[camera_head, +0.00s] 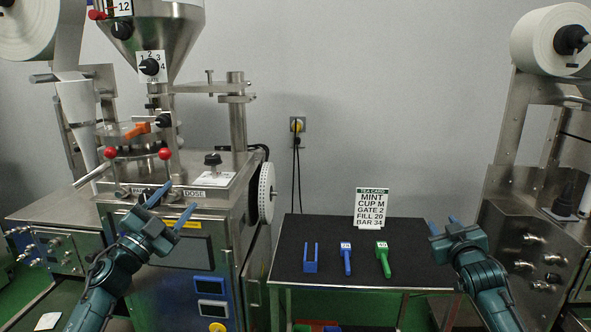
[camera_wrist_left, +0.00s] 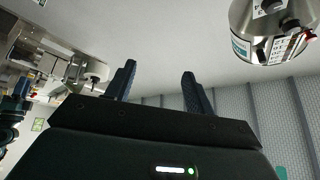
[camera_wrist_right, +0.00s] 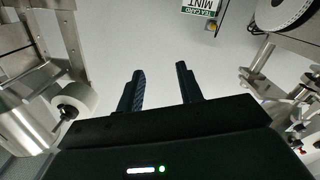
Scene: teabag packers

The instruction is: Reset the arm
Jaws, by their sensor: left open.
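My left gripper (camera_head: 170,207) is raised in front of the left packing machine (camera_head: 195,190). Its two blue-grey fingers stand apart with nothing between them, as the left wrist view (camera_wrist_left: 160,85) also shows. My right gripper (camera_head: 442,224) is raised to the right of the tea card, by the right end of the dark table. Its fingers are apart and empty in the right wrist view (camera_wrist_right: 160,85). Both arms come in from the bottom of the head view.
A dark table (camera_head: 320,265) holds a blue holder (camera_head: 310,262), a blue tool (camera_head: 346,260), a green tool (camera_head: 383,262) and a tea card (camera_head: 371,208). Another steel machine (camera_head: 520,200) stands at right. Free air lies between my grippers.

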